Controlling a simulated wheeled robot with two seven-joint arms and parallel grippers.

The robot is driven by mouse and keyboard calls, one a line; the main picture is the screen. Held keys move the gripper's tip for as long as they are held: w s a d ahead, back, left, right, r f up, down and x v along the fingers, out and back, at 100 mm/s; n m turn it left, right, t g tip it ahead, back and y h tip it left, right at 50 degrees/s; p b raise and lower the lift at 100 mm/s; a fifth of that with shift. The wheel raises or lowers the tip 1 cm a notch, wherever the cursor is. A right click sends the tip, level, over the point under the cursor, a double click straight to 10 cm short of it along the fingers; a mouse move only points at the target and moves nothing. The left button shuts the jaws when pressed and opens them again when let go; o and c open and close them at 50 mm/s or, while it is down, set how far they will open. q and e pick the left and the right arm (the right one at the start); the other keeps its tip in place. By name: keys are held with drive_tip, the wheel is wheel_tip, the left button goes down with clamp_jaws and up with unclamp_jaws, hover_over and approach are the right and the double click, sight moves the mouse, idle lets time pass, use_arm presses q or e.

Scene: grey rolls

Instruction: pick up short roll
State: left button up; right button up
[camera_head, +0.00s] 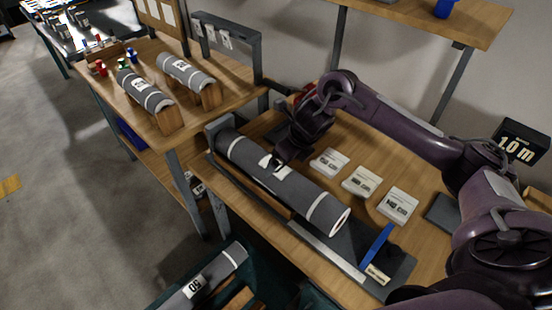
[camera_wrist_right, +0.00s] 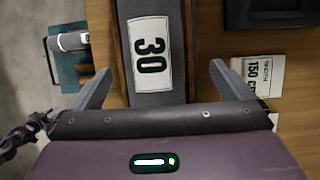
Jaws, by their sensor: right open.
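A grey roll (camera_head: 290,185) with white bands lies across the wooden table under my right gripper (camera_head: 284,160). In the right wrist view this roll (camera_wrist_right: 152,12) carries a white label reading 30. My right gripper (camera_wrist_right: 160,88) is open, one finger on each side of the roll's width; I cannot tell whether they touch it. Two shorter-looking grey rolls, a left one (camera_head: 145,92) and a right one (camera_head: 187,72), rest on wooden supports on the back left table. My left gripper is not in view.
Another labelled grey roll (camera_head: 205,281) lies low at the front. Several white label cards (camera_head: 362,182) lie right of the middle roll. A blue upright strip (camera_head: 377,247) stands near its front end. A black 1.0 m sign (camera_head: 521,143) is at the right. Open floor lies left.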

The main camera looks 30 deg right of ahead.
sight(279, 168)
drive_tip(key=shift+w+d, duration=0.1)
drive_tip(key=shift+w, duration=0.1)
drive_tip(key=f, duration=0.1)
drive_tip(key=a+f+p, duration=0.1)
drive_tip(key=shift+s+a+f, duration=0.15)
drive_tip(key=shift+a+f, duration=0.15)
drive_tip(key=shift+f, duration=0.1)
drive_tip(key=p+x, duration=0.1)
drive_tip(key=x, duration=0.2)
drive_tip(key=shift+d, duration=0.1)
drive_tip(key=shift+w+f, duration=0.2)
drive_tip(key=shift+f, duration=0.25)
drive_tip(key=c, duration=0.9)
drive_tip(key=shift+w+r, duration=0.1)
drive_tip(key=c, duration=0.4)
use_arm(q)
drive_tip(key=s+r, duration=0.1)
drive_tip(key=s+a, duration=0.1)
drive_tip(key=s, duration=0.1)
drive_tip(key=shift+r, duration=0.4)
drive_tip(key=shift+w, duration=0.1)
